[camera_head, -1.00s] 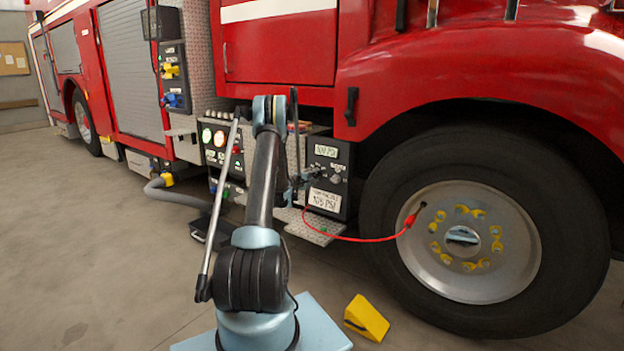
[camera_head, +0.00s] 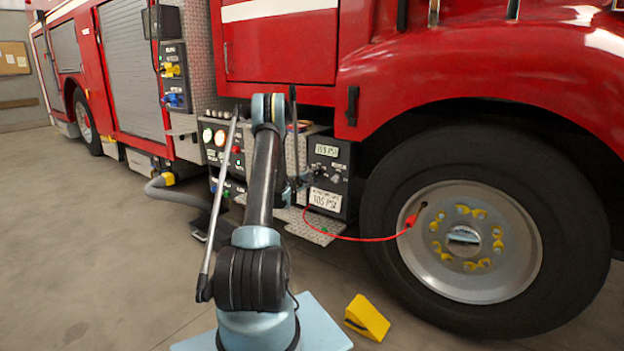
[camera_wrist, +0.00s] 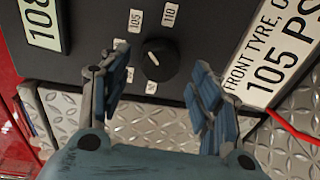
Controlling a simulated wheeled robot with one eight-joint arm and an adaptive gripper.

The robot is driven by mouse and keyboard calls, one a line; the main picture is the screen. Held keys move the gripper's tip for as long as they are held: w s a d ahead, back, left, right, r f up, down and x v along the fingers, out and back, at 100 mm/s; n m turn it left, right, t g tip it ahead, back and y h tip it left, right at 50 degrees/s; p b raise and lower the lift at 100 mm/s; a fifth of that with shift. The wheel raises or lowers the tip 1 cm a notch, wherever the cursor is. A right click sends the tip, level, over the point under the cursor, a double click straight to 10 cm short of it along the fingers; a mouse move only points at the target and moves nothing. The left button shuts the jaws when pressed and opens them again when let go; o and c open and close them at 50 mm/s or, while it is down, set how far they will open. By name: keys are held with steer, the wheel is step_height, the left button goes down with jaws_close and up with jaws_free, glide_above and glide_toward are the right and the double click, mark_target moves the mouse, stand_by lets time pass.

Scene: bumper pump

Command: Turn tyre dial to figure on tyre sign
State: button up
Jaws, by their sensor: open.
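The black tyre dial (camera_wrist: 160,60) is a round knob with a white mark on a dark panel in the wrist view. Small white labels ring it, with 105 and 110 legible above it. The white tyre sign (camera_wrist: 275,55) at right reads FRONT TYRE and 105 PSI, partly cut off; it also shows in the head view (camera_head: 325,200). My gripper (camera_wrist: 162,70) is open, with one blue-grey finger on each side below the dial and visible gaps to it. In the head view my arm hides most of the gripper.
A pale green display (camera_wrist: 40,22) shows 108, cut by the frame edge; it tops the panel in the head view (camera_head: 327,151). A red hose (camera_head: 360,239) runs to the front wheel (camera_head: 470,245). A yellow chock (camera_head: 367,318) lies on the floor. Tread plate lies below the panel.

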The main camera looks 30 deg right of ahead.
steer(key=v, duration=1)
steer(key=shift+a, duration=0.3)
